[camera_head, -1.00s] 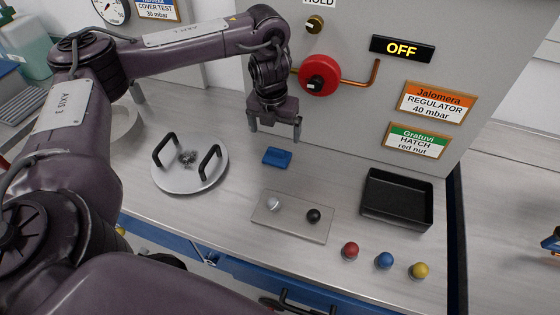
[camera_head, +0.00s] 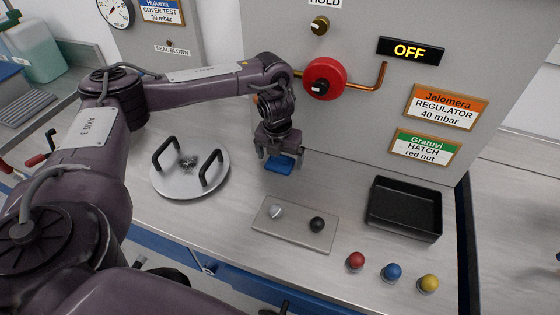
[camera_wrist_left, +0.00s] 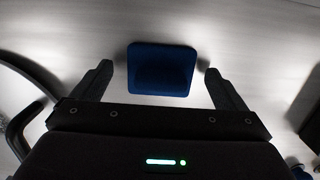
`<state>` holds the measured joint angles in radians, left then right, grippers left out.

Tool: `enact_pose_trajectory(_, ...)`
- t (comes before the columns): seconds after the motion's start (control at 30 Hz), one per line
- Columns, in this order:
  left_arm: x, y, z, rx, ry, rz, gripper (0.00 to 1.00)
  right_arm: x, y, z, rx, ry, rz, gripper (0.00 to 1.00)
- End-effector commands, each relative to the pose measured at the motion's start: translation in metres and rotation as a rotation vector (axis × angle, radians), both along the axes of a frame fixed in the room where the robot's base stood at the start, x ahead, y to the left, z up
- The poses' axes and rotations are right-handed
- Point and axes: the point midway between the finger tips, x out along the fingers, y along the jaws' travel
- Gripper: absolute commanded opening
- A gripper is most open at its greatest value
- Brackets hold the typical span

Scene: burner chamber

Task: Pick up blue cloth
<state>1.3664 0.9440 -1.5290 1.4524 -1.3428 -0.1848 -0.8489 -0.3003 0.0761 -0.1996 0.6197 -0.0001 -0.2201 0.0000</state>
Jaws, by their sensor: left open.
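The blue cloth (camera_head: 280,167) is a small folded pad on the grey bench, in front of the panel. In the left wrist view the blue cloth (camera_wrist_left: 161,68) lies ahead of and between the two fingers. My left gripper (camera_head: 281,162) is open and points down just above the cloth, hiding part of it in the head view. Its spread fingers also show in the left wrist view (camera_wrist_left: 158,82), with nothing between them touching the cloth as far as I can tell. My right gripper is not in view.
A round lid (camera_head: 190,185) with two black handles lies to the left. A metal plate (camera_head: 270,236) with two knobs is in front. A red wheel (camera_head: 324,92) is above.

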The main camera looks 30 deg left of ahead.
Motion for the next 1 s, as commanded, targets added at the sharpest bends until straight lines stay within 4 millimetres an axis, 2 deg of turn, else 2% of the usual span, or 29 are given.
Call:
enact_pose_trajectory(0.13,0.000,0.000,0.000,0.000,0.000,0.000,0.94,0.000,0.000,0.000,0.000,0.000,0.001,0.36)
enact_pose_trajectory(0.5,0.000,0.000,0.000,-0.001,0.000,0.000,0.46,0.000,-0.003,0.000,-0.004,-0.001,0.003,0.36)
enact_pose_trajectory(0.87,-0.001,-0.001,0.002,-0.002,-0.003,0.000,0.45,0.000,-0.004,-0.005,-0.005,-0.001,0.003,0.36)
enact_pose_trajectory(1.0,-0.003,-0.002,0.015,-0.002,-0.005,-0.001,0.45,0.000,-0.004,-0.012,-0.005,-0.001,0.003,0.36)
